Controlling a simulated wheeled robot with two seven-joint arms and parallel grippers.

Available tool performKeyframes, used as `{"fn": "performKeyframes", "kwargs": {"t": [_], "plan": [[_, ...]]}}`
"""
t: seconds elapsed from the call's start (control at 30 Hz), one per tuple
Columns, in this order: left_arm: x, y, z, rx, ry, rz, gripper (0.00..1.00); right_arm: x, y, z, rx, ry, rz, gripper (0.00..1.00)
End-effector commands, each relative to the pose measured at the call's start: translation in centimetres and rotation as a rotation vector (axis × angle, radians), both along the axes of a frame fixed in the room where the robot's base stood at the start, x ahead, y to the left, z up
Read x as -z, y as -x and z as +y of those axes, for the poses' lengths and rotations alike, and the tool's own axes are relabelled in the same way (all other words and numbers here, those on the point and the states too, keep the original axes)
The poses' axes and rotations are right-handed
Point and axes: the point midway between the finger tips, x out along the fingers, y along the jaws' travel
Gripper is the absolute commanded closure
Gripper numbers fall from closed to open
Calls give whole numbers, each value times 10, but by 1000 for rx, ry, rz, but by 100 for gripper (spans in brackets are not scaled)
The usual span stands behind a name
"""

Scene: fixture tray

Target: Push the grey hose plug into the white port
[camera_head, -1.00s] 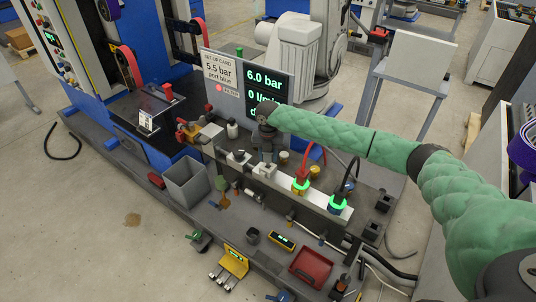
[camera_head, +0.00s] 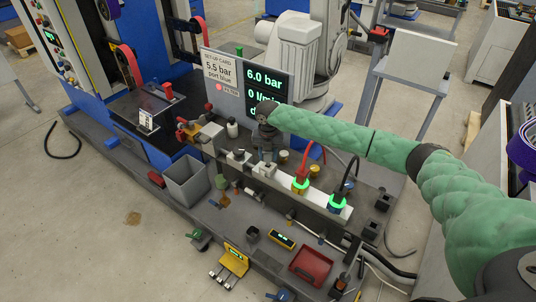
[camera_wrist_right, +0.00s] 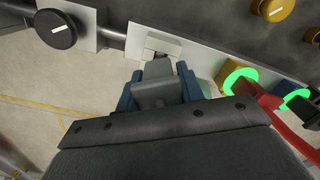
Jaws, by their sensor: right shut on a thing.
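My right gripper (camera_head: 266,157) points down over the row of ports, at the white port (camera_head: 264,170). In the right wrist view its two blue fingers (camera_wrist_right: 160,92) are shut on the grey hose plug (camera_wrist_right: 157,90). The plug's front end lies right up against the white port (camera_wrist_right: 165,44); I cannot tell how deep it sits in it. In the head view the plug is mostly hidden by the gripper. My left gripper is not in view.
To the right, a red hose (camera_head: 306,160) and a black hose (camera_head: 350,175) sit in ports with lit green rings. A grey bin (camera_head: 187,182) stands left. A red tray (camera_head: 311,266) and a yellow gauge (camera_head: 282,239) lie in front. The display (camera_head: 263,85) stands behind.

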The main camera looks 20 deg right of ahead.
Motion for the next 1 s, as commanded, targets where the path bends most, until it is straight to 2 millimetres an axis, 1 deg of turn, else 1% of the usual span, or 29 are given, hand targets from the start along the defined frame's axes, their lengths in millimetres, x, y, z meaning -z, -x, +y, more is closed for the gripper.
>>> {"fn": "performKeyframes", "kwargs": {"t": [0.17, 0.43, 0.57, 0.77, 1.0], "plan": [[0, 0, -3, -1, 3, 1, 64, 0, 0, 0, 0, 0, 0, 87], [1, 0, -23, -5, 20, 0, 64, 3, 0, 0, 0, 0, 0, 87], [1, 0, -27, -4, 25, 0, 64, 5, 0, 0, 0, 0, 0, 87], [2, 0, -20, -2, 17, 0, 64, 7, 0, 0, 0, 0, 0, 87], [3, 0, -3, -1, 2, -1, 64, 10, 0, 0, 0, 0, 0, 87]]}}
